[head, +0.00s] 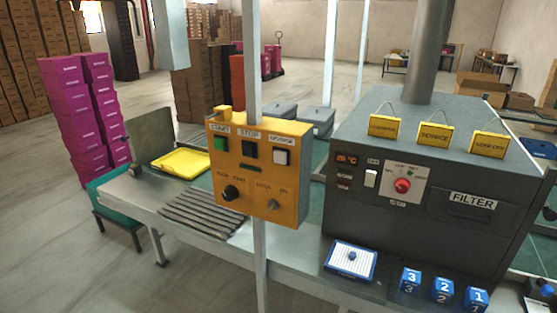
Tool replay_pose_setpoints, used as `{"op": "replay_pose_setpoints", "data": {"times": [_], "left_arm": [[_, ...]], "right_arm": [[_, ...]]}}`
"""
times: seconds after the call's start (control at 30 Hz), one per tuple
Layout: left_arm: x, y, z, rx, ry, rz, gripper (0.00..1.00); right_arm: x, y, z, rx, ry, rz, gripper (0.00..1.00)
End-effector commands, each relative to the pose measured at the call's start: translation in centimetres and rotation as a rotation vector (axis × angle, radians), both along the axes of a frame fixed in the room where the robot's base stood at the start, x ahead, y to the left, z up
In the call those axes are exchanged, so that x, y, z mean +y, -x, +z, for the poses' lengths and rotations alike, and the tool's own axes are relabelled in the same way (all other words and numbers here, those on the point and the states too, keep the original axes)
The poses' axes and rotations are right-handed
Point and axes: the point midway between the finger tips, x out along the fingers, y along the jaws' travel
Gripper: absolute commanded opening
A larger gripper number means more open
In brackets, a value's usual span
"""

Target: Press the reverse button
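A yellow-orange control box (257,172) is mounted on a pale upright post in the middle of the head view. Its top row has a green button (221,144) under START, a black button (250,149) under STOP and a white button (281,157) under a small label that seems to read REVERSE. Lower on the box are a black knob (230,193) and a smaller grey knob (273,204). Nothing touches the box's front. Neither of my grippers can be made out in the head view.
A dark grey machine (455,235) marked FILTER stands right of the box, with a red knob (403,186). Numbered blue blocks (442,290) and a blue-white pad (350,260) lie before it. A yellow tray (183,163) lies on the left. Magenta boxes (90,115) are stacked behind.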

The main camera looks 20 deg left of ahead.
Motion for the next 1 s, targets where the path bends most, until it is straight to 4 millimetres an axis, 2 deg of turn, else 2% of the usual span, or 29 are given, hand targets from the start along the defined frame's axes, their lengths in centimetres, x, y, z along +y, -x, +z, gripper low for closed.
{"op": "replay_pose_setpoints", "data": {"times": [0.07,0.1,0.3,0.33,1.0], "left_arm": [[0.01,0.01,0.00,0.000,0.000,0.000,0.54],[0.02,0.01,0.00,0.000,0.000,0.000,0.50],[0.02,0.00,0.00,0.000,0.000,0.000,0.04],[0.02,0.00,0.00,0.000,0.000,0.000,0.00],[0.03,-0.02,0.00,0.000,0.000,0.000,0.00]], "right_arm": [[-0.01,0.01,0.00,0.000,0.000,0.000,0.40],[-0.01,0.01,0.00,0.000,0.000,0.000,0.40],[-0.02,0.01,0.00,0.000,0.000,0.000,0.40],[-0.02,0.01,0.00,0.000,0.000,0.000,0.40],[-0.02,0.02,0.00,0.000,0.000,0.000,0.40]]}}
